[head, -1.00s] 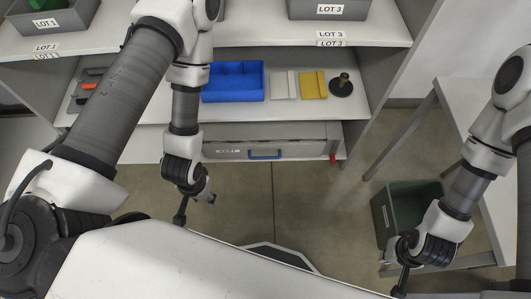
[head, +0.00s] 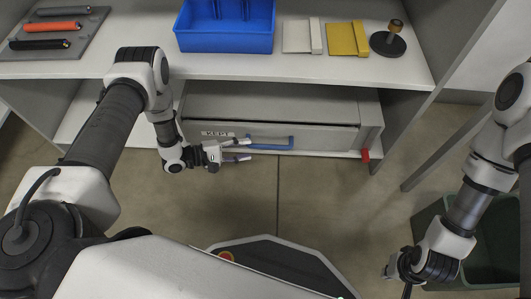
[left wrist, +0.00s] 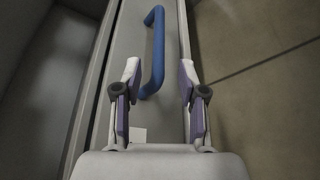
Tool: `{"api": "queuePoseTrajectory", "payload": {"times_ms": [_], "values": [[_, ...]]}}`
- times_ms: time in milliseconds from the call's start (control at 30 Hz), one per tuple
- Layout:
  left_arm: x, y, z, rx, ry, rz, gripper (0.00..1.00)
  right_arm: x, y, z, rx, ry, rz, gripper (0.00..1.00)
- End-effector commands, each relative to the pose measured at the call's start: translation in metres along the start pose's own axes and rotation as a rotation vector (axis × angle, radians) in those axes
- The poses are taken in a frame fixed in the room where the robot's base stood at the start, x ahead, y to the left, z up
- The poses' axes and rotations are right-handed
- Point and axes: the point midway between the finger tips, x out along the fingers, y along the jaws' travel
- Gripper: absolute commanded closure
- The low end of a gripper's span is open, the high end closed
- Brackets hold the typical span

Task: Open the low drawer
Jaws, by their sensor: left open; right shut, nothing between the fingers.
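The low drawer (head: 310,137) is a grey box front under the shelf, labelled KEPT, with a blue bar handle (head: 270,143). It looks shut. My left gripper (head: 245,150) is open beside the left end of the handle, pointing right along the drawer front. In the left wrist view the blue handle (left wrist: 155,50) lies ahead of the fingertips, its near end between the two open fingers (left wrist: 158,80); I see no contact. My right gripper (head: 405,290) is at the lower right, away from the drawer, partly cut off by the frame edge.
A red piece (head: 365,155) sits at the drawer unit's right end. On the shelf above are a blue bin (head: 225,40), a yellow pad (head: 345,38) and a round dark stand (head: 388,43). A dark green crate (head: 490,255) stands right. Floor before the drawer is clear.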

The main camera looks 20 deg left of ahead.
Motion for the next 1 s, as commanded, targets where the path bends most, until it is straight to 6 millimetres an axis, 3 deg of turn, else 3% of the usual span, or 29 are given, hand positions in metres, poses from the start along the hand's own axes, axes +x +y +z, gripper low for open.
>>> {"api": "queuePoseTrajectory", "payload": {"times_ms": [133,433,767,867,900,1000], "values": [[0.014,0.000,0.001,-0.007,-0.011,0.001,0.59,0.005,0.000,0.000,0.000,0.001,0.000,1.00],[0.069,-0.001,0.001,-0.006,-0.008,-0.001,0.59,0.026,0.000,0.000,0.000,0.000,0.000,1.00],[0.077,0.002,0.002,-0.007,-0.004,0.000,0.59,0.027,0.000,0.000,0.000,0.000,0.000,1.00],[0.077,0.002,0.002,-0.007,-0.004,0.000,0.94,0.027,0.000,0.000,0.000,0.000,0.000,1.00],[0.077,0.002,0.002,-0.007,-0.004,0.000,1.00,0.027,0.000,0.000,0.000,0.000,0.000,1.00],[0.077,0.002,0.002,-0.007,-0.004,0.000,1.00,0.027,0.000,0.000,0.000,0.000,0.000,1.00]]}}
